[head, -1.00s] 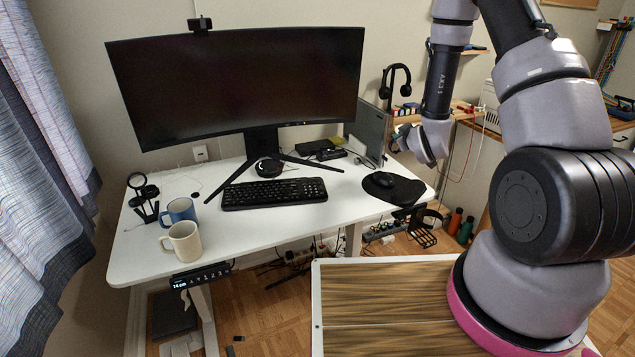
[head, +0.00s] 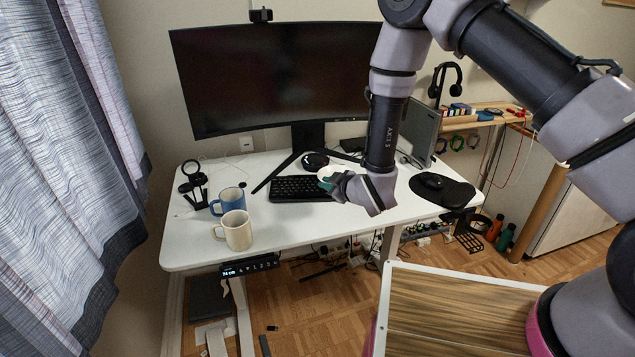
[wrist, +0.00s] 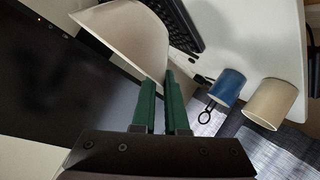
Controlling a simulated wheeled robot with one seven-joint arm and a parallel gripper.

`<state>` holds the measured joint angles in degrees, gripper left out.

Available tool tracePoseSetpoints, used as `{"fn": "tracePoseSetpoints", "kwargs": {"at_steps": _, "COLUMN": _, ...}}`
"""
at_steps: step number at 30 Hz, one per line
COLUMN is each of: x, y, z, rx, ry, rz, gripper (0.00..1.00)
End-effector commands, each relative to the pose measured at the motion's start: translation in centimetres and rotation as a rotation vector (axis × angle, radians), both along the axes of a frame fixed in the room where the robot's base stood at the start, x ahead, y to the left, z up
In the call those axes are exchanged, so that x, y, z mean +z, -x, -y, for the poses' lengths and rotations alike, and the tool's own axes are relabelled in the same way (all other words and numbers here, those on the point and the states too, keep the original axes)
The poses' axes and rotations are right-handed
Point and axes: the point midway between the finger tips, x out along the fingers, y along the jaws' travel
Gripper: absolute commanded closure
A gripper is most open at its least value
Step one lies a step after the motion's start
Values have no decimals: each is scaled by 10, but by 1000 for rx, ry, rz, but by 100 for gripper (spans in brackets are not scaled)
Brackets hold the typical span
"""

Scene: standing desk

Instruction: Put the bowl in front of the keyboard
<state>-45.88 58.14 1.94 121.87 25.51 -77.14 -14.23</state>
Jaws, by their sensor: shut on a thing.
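The bowl is white; in the wrist view the bowl (wrist: 125,32) fills the upper left, its wall at the tips of my gripper's green fingers (wrist: 165,82). The fingers are close together and shut on its rim. In the head view only a small part of the bowl (head: 326,171) shows beside my gripper (head: 331,182), over the right end of the keyboard; its height is hard to judge. The black keyboard (head: 292,189) lies on the white desk below the monitor, its right end hidden by my gripper. Part of the keyboard (wrist: 180,22) also shows in the wrist view.
A blue mug (head: 230,201) and a cream mug (head: 236,231) stand left of the keyboard. The monitor (head: 275,75) rises behind it. A mouse (head: 432,181) lies on a black pad at right. The desk strip before the keyboard (head: 300,222) is clear.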

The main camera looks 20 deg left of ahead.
Motion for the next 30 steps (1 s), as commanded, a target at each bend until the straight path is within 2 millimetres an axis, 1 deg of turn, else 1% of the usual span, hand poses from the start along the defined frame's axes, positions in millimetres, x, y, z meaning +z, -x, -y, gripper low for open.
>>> {"fn": "tracePoseSetpoints", "kwargs": {"at_steps": 1, "x": -2, "y": 9, "z": -10, "rx": 20, "ry": 2, "rz": 1, "gripper": 100}}
{"fn": "tracePoseSetpoints", "kwargs": {"at_steps": 3, "x": -5, "y": 18, "z": -19, "rx": 40, "ry": 5, "rz": 0, "gripper": 100}}
{"fn": "tracePoseSetpoints", "kwargs": {"at_steps": 7, "x": -12, "y": 26, "z": -27, "rx": 58, "ry": 8, "rz": -2, "gripper": 100}}
{"fn": "tracePoseSetpoints", "kwargs": {"at_steps": 15, "x": -57, "y": 28, "z": -28, "rx": 61, "ry": 9, "rz": -2, "gripper": 100}}
{"fn": "tracePoseSetpoints", "kwargs": {"at_steps": 22, "x": -75, "y": 27, "z": -29, "rx": 60, "ry": 7, "rz": -1, "gripper": 100}}
{"fn": "tracePoseSetpoints", "kwargs": {"at_steps": 27, "x": -101, "y": 28, "z": -28, "rx": 60, "ry": 8, "rz": -3, "gripper": 100}}
{"fn": "tracePoseSetpoints", "kwargs": {"at_steps": 30, "x": -109, "y": 27, "z": -28, "rx": 59, "ry": 7, "rz": -1, "gripper": 100}}
